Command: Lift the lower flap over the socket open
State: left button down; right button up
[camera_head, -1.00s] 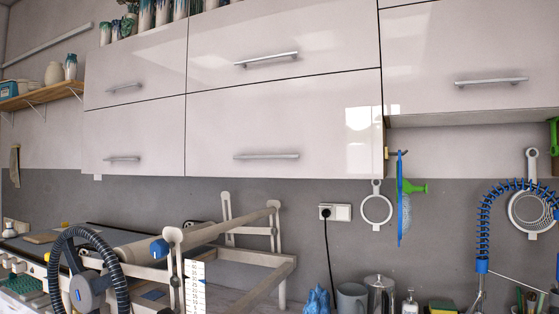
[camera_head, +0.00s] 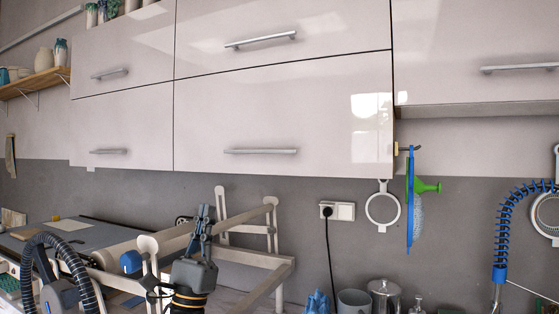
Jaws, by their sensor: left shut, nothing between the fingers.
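The lower flap (camera_head: 280,115) over the socket is a glossy pale panel and hangs shut. Its bar handle (camera_head: 261,151) runs along its lower part. The socket (camera_head: 337,211) is on the grey wall below, with a black plug and cable in its left half. My left gripper (camera_head: 204,212) points up from the bottom, below and left of the handle and well apart from it. Its fingers are shut with nothing between them. My right gripper is not in view.
An upper flap (camera_head: 270,38) sits above, with more flaps to the left and right. A wooden frame (camera_head: 270,262) stands on the worktop behind my left gripper. A blue strainer (camera_head: 411,215) hangs right of the flap's edge. The wall under the flap is mostly free.

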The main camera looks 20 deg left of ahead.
aim_at(330, 116)
jog(key=i, duration=1.1)
